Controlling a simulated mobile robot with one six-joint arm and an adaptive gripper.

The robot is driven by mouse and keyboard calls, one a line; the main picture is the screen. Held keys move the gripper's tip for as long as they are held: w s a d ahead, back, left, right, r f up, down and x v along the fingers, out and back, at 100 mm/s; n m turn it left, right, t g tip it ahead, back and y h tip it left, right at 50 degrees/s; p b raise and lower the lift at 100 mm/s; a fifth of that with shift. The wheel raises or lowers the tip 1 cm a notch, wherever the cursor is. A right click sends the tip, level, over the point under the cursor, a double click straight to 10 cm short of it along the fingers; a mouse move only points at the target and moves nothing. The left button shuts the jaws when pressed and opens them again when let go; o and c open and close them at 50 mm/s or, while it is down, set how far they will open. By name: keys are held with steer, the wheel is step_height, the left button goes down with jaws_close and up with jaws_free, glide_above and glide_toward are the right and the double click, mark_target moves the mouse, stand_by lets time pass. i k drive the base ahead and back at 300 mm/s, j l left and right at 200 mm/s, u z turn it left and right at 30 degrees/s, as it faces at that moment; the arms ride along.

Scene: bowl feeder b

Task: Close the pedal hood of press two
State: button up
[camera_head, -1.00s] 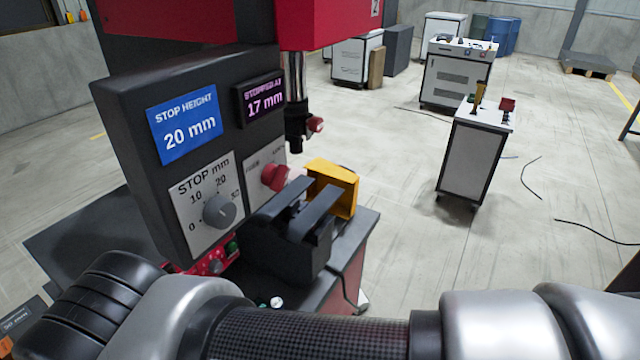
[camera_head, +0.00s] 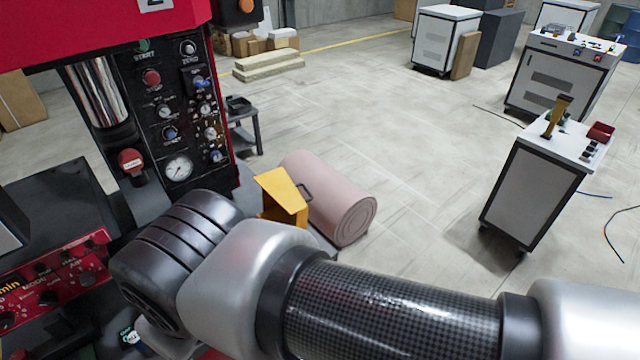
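A yellow hood (camera_head: 283,195) shows beyond my arm at lower centre. A small dark handle or bar shows at its right side, and its lower part is hidden by my arm. I cannot tell whether it is open or closed. A red and black press (camera_head: 100,25) stands at left, with a partly cut label on its red head. My arm crosses the lower part of the view, in front of the press base. My gripper is not in view.
A pink roll (camera_head: 335,205) lies on the floor behind the hood. A control panel (camera_head: 180,115) with knobs and a gauge is on the press. A white cabinet (camera_head: 535,190) with a yellow lever stands at right. The floor between them is clear.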

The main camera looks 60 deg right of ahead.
mark_target(283, 203)
steer(key=l, duration=0.55)
steer(key=k+l+u, duration=0.1)
steer(key=l, duration=0.45)
steer(key=k+l, duration=0.15)
steer(key=l, duration=1)
steer(key=k+l+u, duration=0.1)
steer(key=l, duration=0.45)
steer(key=l+z, duration=0.25)
steer(key=z, duration=0.2)
steer(key=l+z, duration=0.25)
steer(key=z, duration=0.15)
